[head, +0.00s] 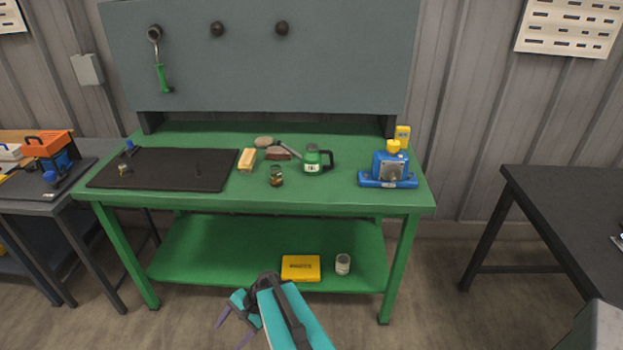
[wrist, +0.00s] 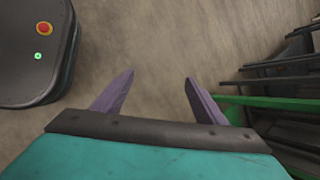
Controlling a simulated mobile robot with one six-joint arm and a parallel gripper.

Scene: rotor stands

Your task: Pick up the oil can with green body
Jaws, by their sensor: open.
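The oil can with a green body (head: 313,161) stands upright on the green workbench (head: 340,203), right of its middle. It has a dark handle on its right side, a pale label on the front and what looks like a grey spout reaching to the upper left. My gripper (head: 235,322) is low in front of the bench, well below and left of the can, apart from it. In the wrist view my gripper (wrist: 158,92) has its two purple fingers spread with nothing between them, over bare floor. The can is not in the wrist view.
Close to the can stand a small dark jar (head: 276,176), a yellowish brush or block (head: 247,160) and a blue device (head: 392,167). A black mat (head: 165,170) covers the bench's left. The lower shelf holds a yellow box (head: 300,268) and a tin (head: 343,264).

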